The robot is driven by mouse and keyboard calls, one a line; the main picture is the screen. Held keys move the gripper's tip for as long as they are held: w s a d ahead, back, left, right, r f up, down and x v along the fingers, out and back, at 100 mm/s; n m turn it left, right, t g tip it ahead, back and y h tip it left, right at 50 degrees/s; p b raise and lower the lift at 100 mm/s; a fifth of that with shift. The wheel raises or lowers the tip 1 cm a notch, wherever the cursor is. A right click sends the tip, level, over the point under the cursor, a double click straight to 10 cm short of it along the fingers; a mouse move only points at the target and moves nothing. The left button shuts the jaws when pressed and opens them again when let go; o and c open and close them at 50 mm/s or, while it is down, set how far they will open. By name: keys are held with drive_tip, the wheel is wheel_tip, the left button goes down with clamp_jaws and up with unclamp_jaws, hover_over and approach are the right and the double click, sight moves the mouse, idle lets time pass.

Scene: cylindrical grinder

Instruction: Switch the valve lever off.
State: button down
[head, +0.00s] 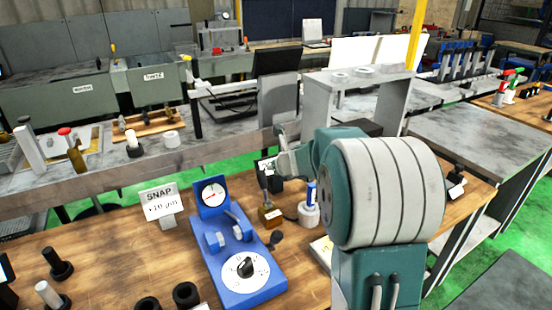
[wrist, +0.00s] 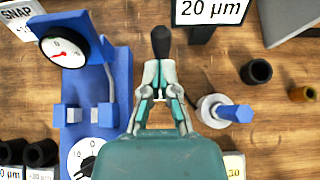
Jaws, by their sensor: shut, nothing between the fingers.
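The valve is a small brass-brown block (head: 270,215) on the wooden bench, with a dark lever (head: 265,196) rising from it in the head view. In the wrist view the lever's black handle (wrist: 161,40) points toward the top of the picture, just beyond my fingertips. My gripper (head: 272,165) is shut and empty, above and behind the valve in the head view. The wrist view shows its fingers (wrist: 160,72) lined up with the handle; whether they touch it I cannot tell. The valve body is hidden behind my gripper there.
A blue dial gauge stand (head: 240,285) is left of the valve. A white holder with a blue-handled tool (head: 308,213) is close on its right. Black cylinders (head: 186,295) and a SNAP sign (head: 161,203) are farther left.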

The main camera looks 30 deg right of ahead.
drive_tip(key=r, duration=0.1)
drive_tip(key=s+r, duration=0.1)
drive_tip(key=r, duration=0.2)
drive_tip(key=shift+s, duration=0.25)
drive_tip(key=s+a+r+n+g+y, duration=0.2)
drive_tip(key=s+a+r+n+g, duration=0.15)
drive_tip(key=s+a+n, duration=1.5)
drive_tip(key=s+d+f+n+g+h, duration=0.1)
drive_tip(key=s+f+n+g+h, duration=0.1)
drive_tip(key=s+n, duration=1.3)
drive_tip(key=shift+d+f+n, duration=0.4)
drive_tip(key=shift+f+n, duration=0.25)
drive_tip(key=shift+n, duration=0.4)
